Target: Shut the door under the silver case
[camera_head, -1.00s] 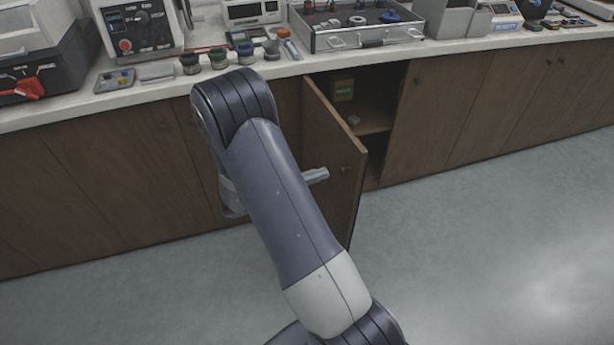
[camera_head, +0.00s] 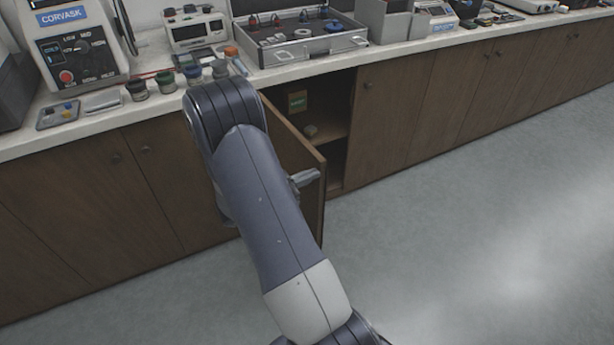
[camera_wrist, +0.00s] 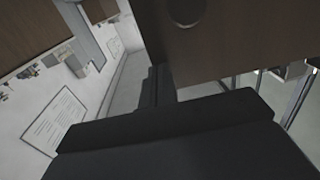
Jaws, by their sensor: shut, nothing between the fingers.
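The silver case (camera_head: 300,50) stands open on the counter. Below it, a brown cabinet door (camera_head: 290,150) stands ajar, hinged on its left, its free edge swung out toward me. The cupboard inside (camera_head: 325,110) is partly visible. My gripper (camera_head: 306,177) is shut and empty, in front of the door's outer face near its free edge; I cannot tell if it touches. My arm hides part of the door. In the wrist view, the brown panel with a round knob (camera_wrist: 187,12) appears to be this door, just beyond my dark gripper (camera_wrist: 165,125).
A small green-labelled box (camera_head: 297,101) and a small roundish object (camera_head: 310,131) are inside the cupboard. The CORVASK machine (camera_head: 80,45), jars and instruments crowd the counter (camera_head: 20,145). Neighbouring doors (camera_head: 395,115) are shut. The grey floor (camera_head: 450,240) at right is clear.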

